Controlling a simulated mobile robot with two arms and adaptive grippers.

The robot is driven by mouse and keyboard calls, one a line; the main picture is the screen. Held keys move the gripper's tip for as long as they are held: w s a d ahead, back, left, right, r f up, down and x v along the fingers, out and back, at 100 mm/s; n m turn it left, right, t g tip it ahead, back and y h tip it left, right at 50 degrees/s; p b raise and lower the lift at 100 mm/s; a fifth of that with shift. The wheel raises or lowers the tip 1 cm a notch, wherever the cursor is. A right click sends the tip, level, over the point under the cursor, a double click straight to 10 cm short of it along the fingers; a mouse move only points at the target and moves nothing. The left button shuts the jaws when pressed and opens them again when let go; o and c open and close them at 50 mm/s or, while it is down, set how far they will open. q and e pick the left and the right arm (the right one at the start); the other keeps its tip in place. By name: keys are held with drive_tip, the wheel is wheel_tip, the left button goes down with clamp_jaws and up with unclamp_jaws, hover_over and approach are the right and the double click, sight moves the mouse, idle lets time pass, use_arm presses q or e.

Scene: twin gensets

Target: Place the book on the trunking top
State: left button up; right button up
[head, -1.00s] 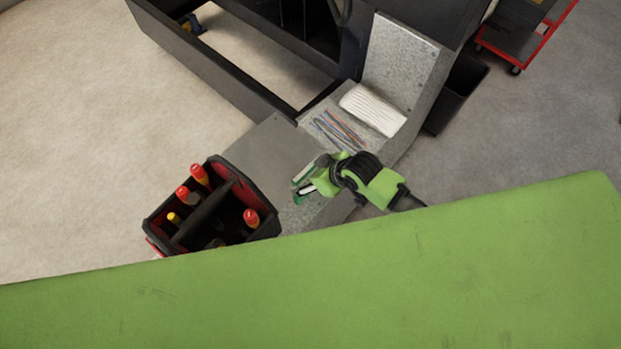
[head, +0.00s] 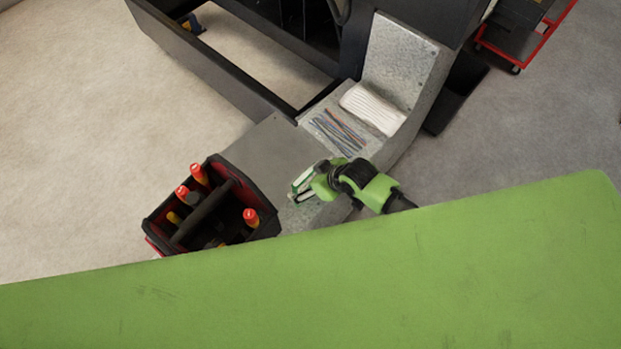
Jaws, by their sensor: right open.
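The grey trunking top (head: 262,146) is a flat metal surface in the middle of the head view, beside the black frame. My right gripper (head: 303,188) is over its near part, jaws open and pointing left. A small dark-green and white thing, which looks like the book (head: 301,181), shows at the fingertips. The fingers partly cover it, and I cannot tell whether it rests on the trunking or touches the fingers. My left gripper is not in view.
A black and red tool tote (head: 231,184) with orange-handled tools stands just left of the gripper. Several coloured cables (head: 338,132) and a white ribbed bundle (head: 373,108) lie farther along the trunking. A black bin (head: 456,92) stands right. A large green surface (head: 330,275) fills the foreground.

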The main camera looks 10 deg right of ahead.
drive_tip(key=shift+r, duration=0.15)
drive_tip(key=v, duration=1.2)
drive_tip(key=s+d+f+m+h, duration=0.15)
drive_tip(key=d+f, duration=0.25)
drive_tip(key=f, duration=0.4)
drive_tip(key=s+d+f+m+g, duration=0.1)
drive_tip(key=s+d+f, duration=0.15)
drive_tip(key=f, duration=0.55)
drive_tip(key=s+d+f+m+h, duration=0.1)
drive_tip(key=s+d+f, duration=0.1)
drive_tip(key=d+f, duration=0.35)
drive_tip(key=s+f+g, duration=0.1)
drive_tip(key=s+f, duration=0.4)
drive_tip(key=s, duration=0.4)
drive_tip(key=s+f+m+g+h, duration=0.1)
drive_tip(key=s+f, duration=0.4)
drive_tip(key=s, duration=0.3)
drive_tip(key=s+f+g, duration=0.1)
drive_tip(key=s+f, duration=0.5)
drive_tip(key=s, duration=0.3)
drive_tip(key=shift+s+a, duration=0.4)
drive_tip(key=shift+f, duration=0.1)
